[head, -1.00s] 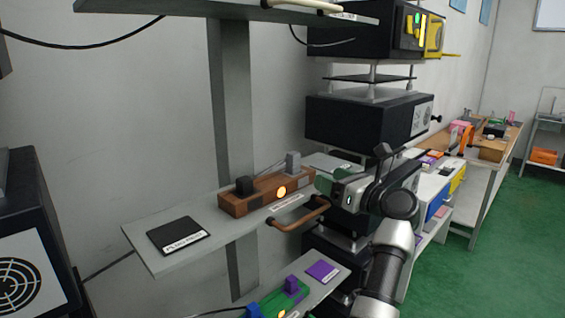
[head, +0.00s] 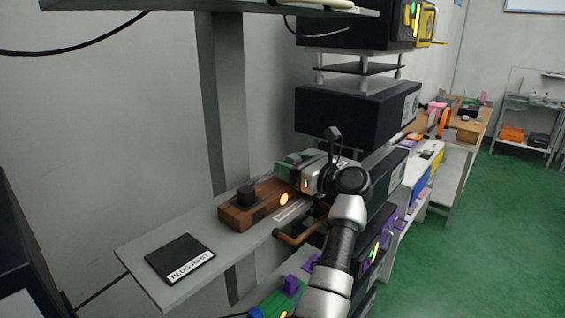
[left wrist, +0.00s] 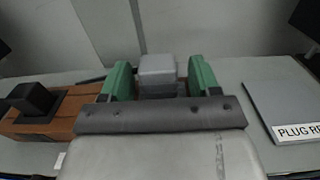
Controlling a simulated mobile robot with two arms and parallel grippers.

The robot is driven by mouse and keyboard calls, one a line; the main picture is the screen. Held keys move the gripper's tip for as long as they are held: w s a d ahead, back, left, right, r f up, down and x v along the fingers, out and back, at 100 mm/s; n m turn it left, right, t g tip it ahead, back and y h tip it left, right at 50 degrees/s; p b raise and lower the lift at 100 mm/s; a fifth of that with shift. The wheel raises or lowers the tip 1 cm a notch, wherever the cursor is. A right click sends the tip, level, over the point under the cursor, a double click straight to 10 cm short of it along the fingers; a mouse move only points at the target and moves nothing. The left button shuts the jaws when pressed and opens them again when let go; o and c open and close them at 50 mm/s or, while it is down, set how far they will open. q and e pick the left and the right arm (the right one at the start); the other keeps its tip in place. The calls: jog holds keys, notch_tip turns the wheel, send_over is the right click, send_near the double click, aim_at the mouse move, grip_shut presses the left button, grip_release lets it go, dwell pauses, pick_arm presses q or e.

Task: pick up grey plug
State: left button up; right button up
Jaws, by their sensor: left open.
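The grey plug (left wrist: 157,72) stands upright on the brown wooden block (head: 233,216). In the left wrist view it appears between the green fingers of my left gripper (left wrist: 160,80), with a small gap on each side. My left gripper (head: 290,164) is open over the right end of the block in the head view and hides the grey plug there. My right gripper is not in view.
A black PLUG REST pad (head: 180,260) lies on the shelf's left end. A grey labelled pad (left wrist: 288,105) lies right of the plug in the wrist view. A brown handle (head: 298,236) sticks out in front.

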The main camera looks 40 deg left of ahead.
pick_arm(q)
jog(key=shift+a+f, duration=0.1)
jog(key=shift+a, duration=0.15)
jog(key=shift+s+d, duration=0.1)
jog(key=shift+d, duration=0.5)
jog(key=c, duration=0.4)
jog(key=shift+c, duration=1.4)
jog(key=shift+a, duration=0.2)
jog(key=shift+c, duration=1.6)
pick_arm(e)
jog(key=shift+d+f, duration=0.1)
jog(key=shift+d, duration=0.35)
